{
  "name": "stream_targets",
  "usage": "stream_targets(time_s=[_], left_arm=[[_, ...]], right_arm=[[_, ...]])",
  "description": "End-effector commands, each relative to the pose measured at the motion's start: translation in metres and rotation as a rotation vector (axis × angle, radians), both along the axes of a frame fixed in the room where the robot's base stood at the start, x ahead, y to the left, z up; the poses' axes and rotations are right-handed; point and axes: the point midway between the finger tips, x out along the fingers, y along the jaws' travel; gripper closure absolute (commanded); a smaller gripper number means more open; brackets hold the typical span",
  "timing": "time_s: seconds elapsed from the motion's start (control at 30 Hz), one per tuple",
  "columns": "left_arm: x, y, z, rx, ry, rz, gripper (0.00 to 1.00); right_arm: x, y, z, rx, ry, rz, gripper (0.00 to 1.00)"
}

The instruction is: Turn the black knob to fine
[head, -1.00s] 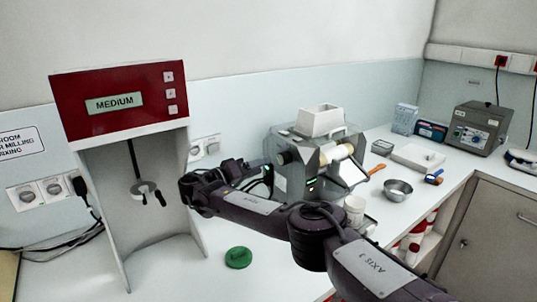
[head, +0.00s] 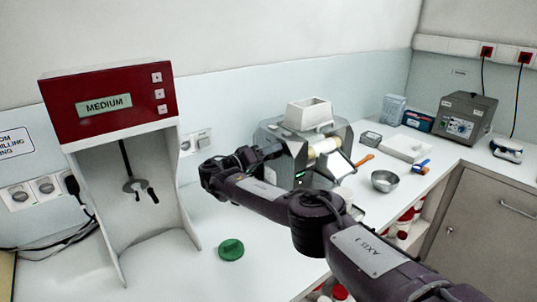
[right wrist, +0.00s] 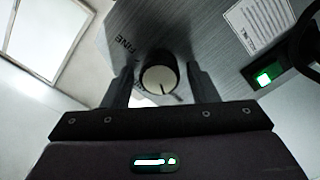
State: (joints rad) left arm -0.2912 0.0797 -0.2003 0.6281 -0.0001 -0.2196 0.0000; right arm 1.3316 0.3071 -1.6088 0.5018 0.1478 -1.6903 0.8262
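The black knob (right wrist: 158,75) has a pale face with a dark pointer line and sits on the mill's grey side panel. The word FINE (right wrist: 121,42) is printed up and left of it in the right wrist view. My right gripper (right wrist: 160,85) is open, its two dark fingers on either side of the knob with narrow gaps showing. In the head view my right gripper (head: 274,152) is at the left side of the mill (head: 342,136) and hides the knob. My left gripper is not in view.
A red-topped mixer (head: 106,104) reading MEDIUM stands at left. A green lid (head: 231,249) lies on the bench before it. A metal bowl (head: 385,181) and white tray (head: 406,148) are right of the mill. A green-lit switch (right wrist: 268,75) is near the knob.

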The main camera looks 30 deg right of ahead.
Motion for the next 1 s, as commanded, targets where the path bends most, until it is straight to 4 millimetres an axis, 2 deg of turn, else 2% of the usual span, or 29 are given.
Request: stream_targets(time_s=[0.03, 0.27, 0.3, 0.67, 1.0], left_arm=[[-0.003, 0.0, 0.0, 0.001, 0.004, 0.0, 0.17], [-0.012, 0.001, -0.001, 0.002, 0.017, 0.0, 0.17], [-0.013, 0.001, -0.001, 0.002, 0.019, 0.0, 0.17], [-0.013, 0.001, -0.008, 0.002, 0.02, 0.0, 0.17], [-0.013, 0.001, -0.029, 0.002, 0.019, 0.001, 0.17]], right_arm=[[0.0, 0.0, 0.0, 0.0, 0.0, 0.0, 0.54], [0.0, 0.0, 0.0, 0.0, 0.001, 0.0, 0.84], [0.0, 0.0, 0.0, 0.0, 0.001, 0.0, 0.85], [0.0, 0.0, -0.002, 0.004, -0.072, 0.0, 0.85], [0.0, 0.001, -0.003, 0.026, -0.336, 0.0, 0.85]])
